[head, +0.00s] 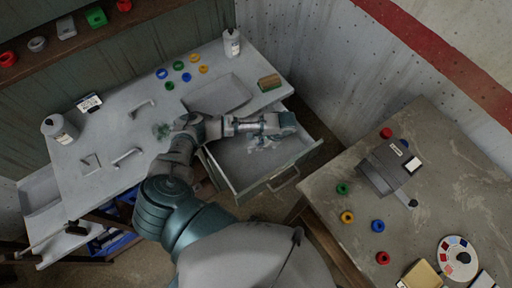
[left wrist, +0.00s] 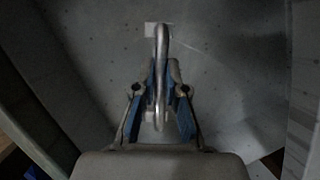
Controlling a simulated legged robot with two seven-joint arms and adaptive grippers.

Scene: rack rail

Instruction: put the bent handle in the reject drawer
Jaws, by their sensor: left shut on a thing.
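My left gripper (head: 264,141) reaches over the open drawer (head: 230,172) at the right end of the grey bench. In the left wrist view its blue-padded fingers (left wrist: 160,112) are shut on a shiny curved metal handle (left wrist: 162,50), which sticks out beyond the fingertips. Below it is a grey surface with a small pale label (left wrist: 152,30). In the head view my arm and gripper hide the handle, and I cannot tell its height above the drawer floor. My right gripper is out of view.
Two other handles (head: 127,157) (head: 141,107) lie on the bench. A shallow tray (head: 218,94), coloured rings (head: 178,66), a brush-like block (head: 269,82) and bottles (head: 232,43) stand there too. A second table (head: 440,185) with a grey device (head: 388,168) is at right.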

